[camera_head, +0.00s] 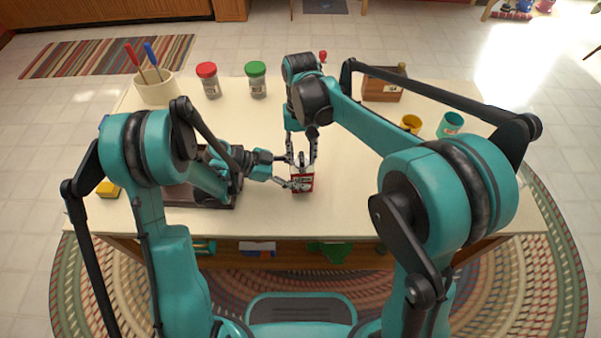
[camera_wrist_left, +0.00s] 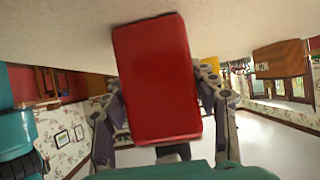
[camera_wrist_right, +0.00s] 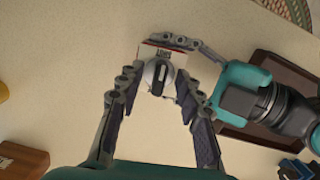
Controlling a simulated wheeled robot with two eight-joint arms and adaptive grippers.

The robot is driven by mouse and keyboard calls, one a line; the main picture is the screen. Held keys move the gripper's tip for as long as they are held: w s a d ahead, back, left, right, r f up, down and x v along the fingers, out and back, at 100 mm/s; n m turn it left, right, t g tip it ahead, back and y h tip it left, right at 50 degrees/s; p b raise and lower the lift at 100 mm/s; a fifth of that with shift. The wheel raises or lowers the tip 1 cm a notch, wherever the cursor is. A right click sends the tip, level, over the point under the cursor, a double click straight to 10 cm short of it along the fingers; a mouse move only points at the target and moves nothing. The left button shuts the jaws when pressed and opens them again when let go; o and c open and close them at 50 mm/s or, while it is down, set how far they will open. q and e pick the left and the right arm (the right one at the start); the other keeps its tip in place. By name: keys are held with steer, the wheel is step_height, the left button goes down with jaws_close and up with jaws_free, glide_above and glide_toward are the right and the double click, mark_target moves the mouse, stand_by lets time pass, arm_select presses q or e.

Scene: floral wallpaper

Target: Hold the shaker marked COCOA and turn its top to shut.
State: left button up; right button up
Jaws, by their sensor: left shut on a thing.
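The shaker (camera_head: 302,183), a small red and white box with a round silver top, stands upright near the table's front middle. My right gripper (camera_head: 302,157) points down from above. In the right wrist view its fingers stand apart on either side of the round top (camera_wrist_right: 158,77), with small gaps. A dark slot-like bar shows on that top.
A dark tray (camera_head: 200,198) lies left of the shaker, under my left arm. Red-lidded (camera_head: 208,80) and green-lidded (camera_head: 256,80) jars, a utensil pot (camera_head: 155,92) and a wooden box (camera_head: 380,90) stand behind. Yellow (camera_head: 411,124) and teal (camera_head: 450,124) cups stand right.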

mark_target(302, 156)
steer(key=shift+r, duration=3.35)
arm_select(q)
steer(key=o, duration=1.2)
steer(key=w+v, duration=0.1)
steer(key=v, duration=1.1)
steer(key=shift+s, duration=0.5)
